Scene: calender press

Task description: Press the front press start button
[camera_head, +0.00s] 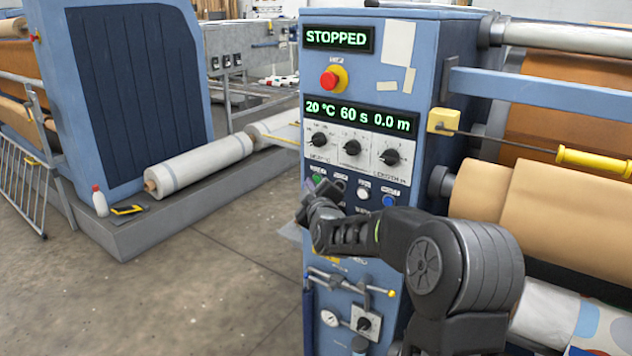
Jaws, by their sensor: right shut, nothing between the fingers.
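The blue press control cabinet (425,70) stands in the middle. Its row of buttons holds a green button (318,179) at the left, a white button (363,193) and a blue button (389,201). The upper display (338,38) reads STOPPED. My left gripper is not in view.
A red emergency button (329,79) and several dark knobs (352,147) sit above the button row. Levers and a gauge (330,317) are below. Brown rollers (540,205) and a yellow handle (595,162) are at the right.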

